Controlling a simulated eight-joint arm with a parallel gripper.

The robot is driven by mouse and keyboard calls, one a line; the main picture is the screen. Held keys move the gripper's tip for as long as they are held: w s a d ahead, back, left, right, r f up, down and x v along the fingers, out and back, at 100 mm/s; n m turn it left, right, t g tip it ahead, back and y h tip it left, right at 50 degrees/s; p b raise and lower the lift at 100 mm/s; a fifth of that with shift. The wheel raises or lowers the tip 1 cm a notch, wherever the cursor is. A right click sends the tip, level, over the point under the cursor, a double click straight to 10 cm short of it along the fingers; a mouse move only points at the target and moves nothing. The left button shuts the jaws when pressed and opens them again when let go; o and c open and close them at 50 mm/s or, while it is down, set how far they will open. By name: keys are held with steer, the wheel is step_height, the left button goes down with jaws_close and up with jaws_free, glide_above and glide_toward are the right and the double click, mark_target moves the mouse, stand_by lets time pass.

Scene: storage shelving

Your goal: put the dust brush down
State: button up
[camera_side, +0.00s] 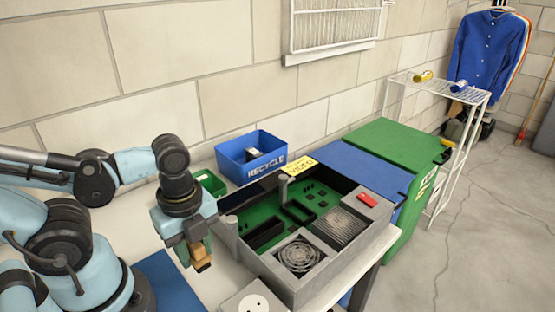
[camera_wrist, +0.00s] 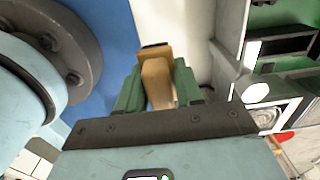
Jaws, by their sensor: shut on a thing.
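My gripper (camera_side: 196,262) is shut on the dust brush (camera_side: 201,254). In the side view the brush shows as a tan, wooden-looking piece with a dark end, pointing down below the jaws. In the wrist view the brush (camera_wrist: 157,75) sits between the green finger pads of my gripper (camera_wrist: 159,90), with its dark end away from the wrist. The brush is over or close to the white table top, between a blue mat and an open grey computer case. I cannot tell if it touches the table.
The open grey case (camera_side: 285,283) with green boards stands just right of my gripper. A blue mat (camera_side: 166,277) lies to the left. A blue recycle bin (camera_side: 262,172) and a small green box (camera_side: 209,184) stand behind. A white outlet-like plate (camera_side: 250,301) is at the front.

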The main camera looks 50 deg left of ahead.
mark_target(200, 258)
steer(key=shift+w+a+f, duration=0.7)
steer(key=shift+a+f, duration=0.1)
steer(key=shift+a, duration=0.2)
steer(key=shift+f, duration=1.9)
steer(key=shift+f, duration=0.15)
steer(key=o, duration=1.1)
steer(key=shift+r, duration=6.15)
